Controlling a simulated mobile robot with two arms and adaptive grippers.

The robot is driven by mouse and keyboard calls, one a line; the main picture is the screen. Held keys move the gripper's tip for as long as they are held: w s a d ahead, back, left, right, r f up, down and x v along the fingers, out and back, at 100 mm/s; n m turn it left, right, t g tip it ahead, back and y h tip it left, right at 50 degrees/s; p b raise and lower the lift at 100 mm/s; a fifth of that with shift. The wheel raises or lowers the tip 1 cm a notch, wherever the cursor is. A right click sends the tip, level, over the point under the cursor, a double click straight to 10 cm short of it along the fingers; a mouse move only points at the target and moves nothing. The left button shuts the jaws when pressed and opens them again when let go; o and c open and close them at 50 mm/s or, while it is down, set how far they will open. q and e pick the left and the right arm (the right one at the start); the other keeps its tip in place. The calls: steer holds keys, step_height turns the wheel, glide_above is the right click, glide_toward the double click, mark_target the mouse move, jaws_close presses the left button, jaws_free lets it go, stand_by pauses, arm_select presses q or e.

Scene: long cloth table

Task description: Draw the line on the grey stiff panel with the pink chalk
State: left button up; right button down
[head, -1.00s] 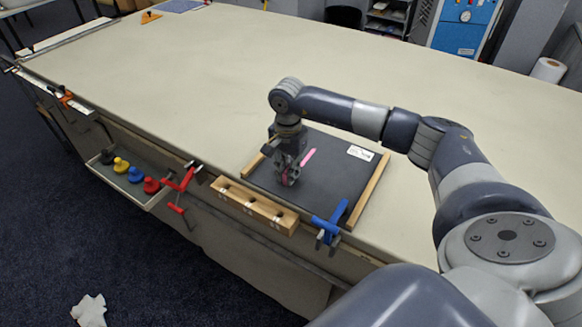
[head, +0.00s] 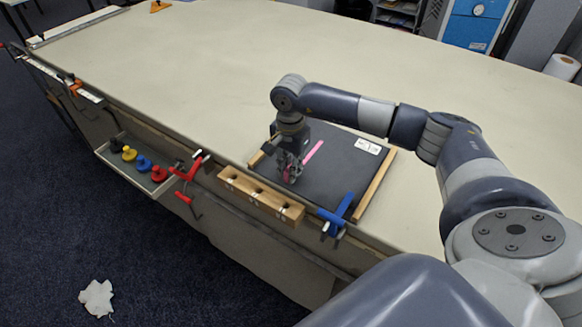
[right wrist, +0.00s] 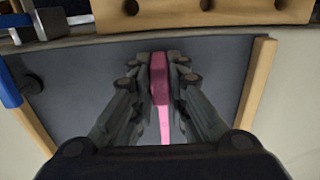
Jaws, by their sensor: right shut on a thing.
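The grey stiff panel (head: 344,182) lies on the table at its near edge, with wooden strips along its left and right sides. My right gripper (head: 290,176) points down over the near left part of the panel. In the right wrist view, its fingers (right wrist: 160,88) are shut on the pink chalk (right wrist: 159,72). A straight pink line (head: 314,151) runs on the panel from beside the gripper toward the far side; a piece of it (right wrist: 166,128) shows between the fingers. I cannot tell whether the chalk tip touches the panel. My left gripper is out of view.
A wooden block with holes (head: 262,196) stands along the panel's near edge. A blue clamp (head: 338,214) grips the near right corner. A red clamp (head: 188,176) and a tray of coloured knobs (head: 125,165) are at the left.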

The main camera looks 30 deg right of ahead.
steer(key=shift+r+p, duration=1.8)
steer(key=shift+r, duration=1.65)
